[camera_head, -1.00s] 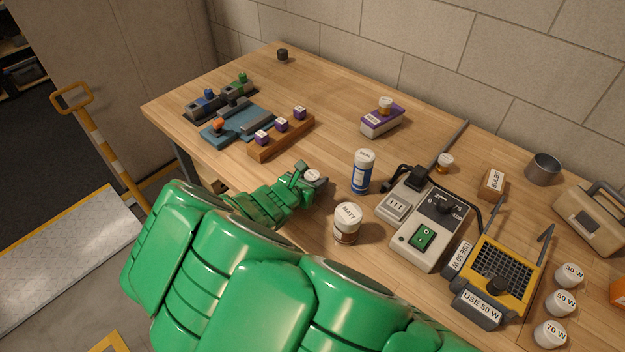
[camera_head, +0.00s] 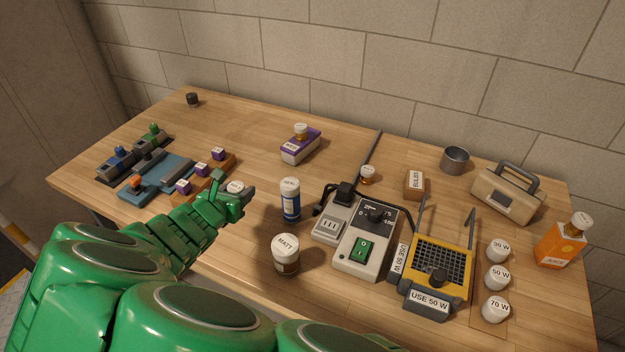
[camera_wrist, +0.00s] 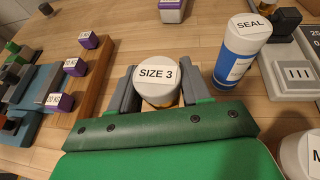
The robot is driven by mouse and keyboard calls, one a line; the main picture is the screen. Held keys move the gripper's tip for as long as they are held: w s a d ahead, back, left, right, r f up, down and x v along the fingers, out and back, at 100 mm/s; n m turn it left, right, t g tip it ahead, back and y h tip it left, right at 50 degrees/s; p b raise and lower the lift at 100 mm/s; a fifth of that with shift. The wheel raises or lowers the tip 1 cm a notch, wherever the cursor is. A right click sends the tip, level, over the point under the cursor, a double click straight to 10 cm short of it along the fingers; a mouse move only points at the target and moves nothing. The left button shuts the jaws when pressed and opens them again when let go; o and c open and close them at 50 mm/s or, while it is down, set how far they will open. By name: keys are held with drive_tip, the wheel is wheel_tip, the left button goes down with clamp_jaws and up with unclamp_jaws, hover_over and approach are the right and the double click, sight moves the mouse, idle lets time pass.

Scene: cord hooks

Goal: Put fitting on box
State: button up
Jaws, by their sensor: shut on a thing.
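My gripper (camera_head: 236,194) is shut on a fitting with a round white top (camera_head: 235,186). In the wrist view the top of this fitting (camera_wrist: 158,74) reads SIZE 3, and a brass-coloured part shows below it between the grey fingers (camera_wrist: 158,92). I cannot tell how far it is above the table. A purple and white box (camera_head: 300,149) stands at the back middle with a white-topped brass fitting (camera_head: 300,131) on it. An orange box (camera_head: 559,246) at the far right carries a similar fitting (camera_head: 580,222). Another fitting (camera_head: 367,175) stands behind the grey control unit.
A blue SEAL bottle (camera_head: 290,200) and a MATT jar (camera_head: 286,254) stand right of my gripper. A wooden block with purple cubes (camera_head: 208,173) lies left. The grey control unit (camera_head: 357,232) and yellow grille unit (camera_head: 438,265) fill the right. The table's back middle is mostly clear.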

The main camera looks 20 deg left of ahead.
drive_tip(key=w+d+r+m+h, duration=0.2)
drive_tip(key=w+d+r, duration=0.2)
drive_tip(key=w+d, duration=0.85)
drive_tip(key=w+d+r+m+h, duration=0.1)
drive_tip(key=w+d+r+h, duration=0.15)
drive_tip(key=w+d, duration=1)
drive_tip(key=w+d+r+m+h, duration=0.1)
drive_tip(key=w+d+r, duration=0.15)
drive_tip(key=d, duration=0.65)
drive_tip(key=w+d+r, duration=0.1)
drive_tip(key=w+d, duration=0.2)
drive_tip(key=d, duration=0.5)
drive_tip(key=w+d+r+m+h, duration=0.1)
drive_tip(key=w+d+r, duration=0.1)
drive_tip(key=d, duration=0.7)
drive_tip(key=shift+s+a+f+m+g+h, duration=0.4)
drive_tip(key=shift+s+a+f+m+h, duration=0.45)
drive_tip(key=shift+s+a, duration=2.45)
drive_tip(key=shift+s+a+f+m+g+h, duration=0.35)
drive_tip(key=shift+s+a+f, duration=0.95)
drive_tip(key=shift+s, duration=3.85)
hover_over(414, 185)
drive_tip(key=f, duration=0.9)
drive_tip(key=shift+s+d+f, duration=0.1)
drive_tip(key=shift+s+d, duration=0.05)
drive_tip(key=shift+s, duration=0.15)
drive_tip(key=shift+w+f, duration=0.2)
drive_tip(key=shift+f, duration=1.6)
